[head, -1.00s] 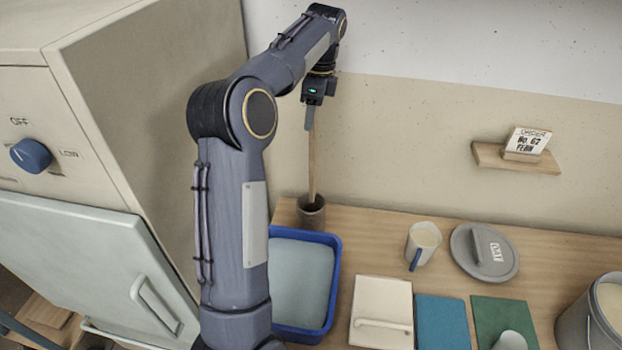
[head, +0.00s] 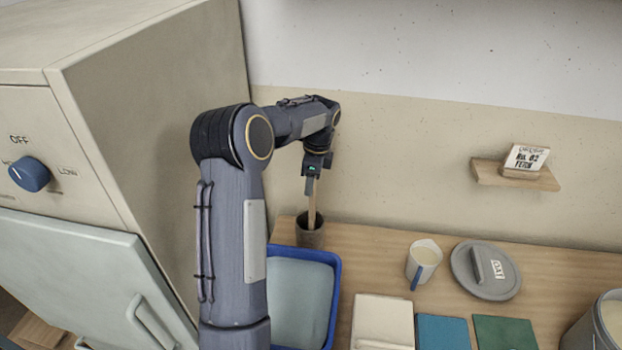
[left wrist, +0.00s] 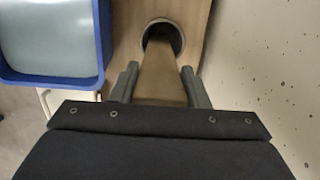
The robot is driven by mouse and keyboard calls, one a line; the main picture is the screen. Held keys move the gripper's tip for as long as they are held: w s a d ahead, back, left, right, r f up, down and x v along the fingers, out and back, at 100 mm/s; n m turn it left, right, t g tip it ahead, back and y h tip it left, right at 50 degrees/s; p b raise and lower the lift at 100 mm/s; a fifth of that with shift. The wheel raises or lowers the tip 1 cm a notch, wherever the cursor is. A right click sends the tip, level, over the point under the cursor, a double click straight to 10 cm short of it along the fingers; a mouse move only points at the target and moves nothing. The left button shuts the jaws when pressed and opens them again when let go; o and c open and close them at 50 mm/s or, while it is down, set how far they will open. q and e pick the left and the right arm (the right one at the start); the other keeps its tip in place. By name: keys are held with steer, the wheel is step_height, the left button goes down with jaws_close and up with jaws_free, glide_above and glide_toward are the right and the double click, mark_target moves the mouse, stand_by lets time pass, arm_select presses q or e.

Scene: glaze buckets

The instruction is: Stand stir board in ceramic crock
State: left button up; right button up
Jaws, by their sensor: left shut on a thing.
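The stir board (head: 312,207) is a long, narrow wooden strip. My left gripper (head: 311,184) is shut on its upper part from above. The board stands nearly upright, and its lower end is inside the mouth of the dark ceramic crock (head: 310,237) at the back left of the table. In the left wrist view the board (left wrist: 158,75) runs between the two fingers (left wrist: 158,84) into the round crock opening (left wrist: 176,31). The crock hides the board's bottom end, so I cannot tell whether it touches the floor of the crock. My right gripper is not in view.
A blue tub (head: 334,300) of pale contents stands just in front of the crock. A cup (head: 424,262), a grey lid (head: 486,270) and a bucket (head: 598,325) are to the right. A small shelf (head: 515,176) with a sign hangs on the wall behind.

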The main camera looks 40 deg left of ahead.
arm_select(q)
steer(key=shift+f, duration=0.15)
steer(key=o, duration=1.2)
steer(key=shift+c, duration=0.2)
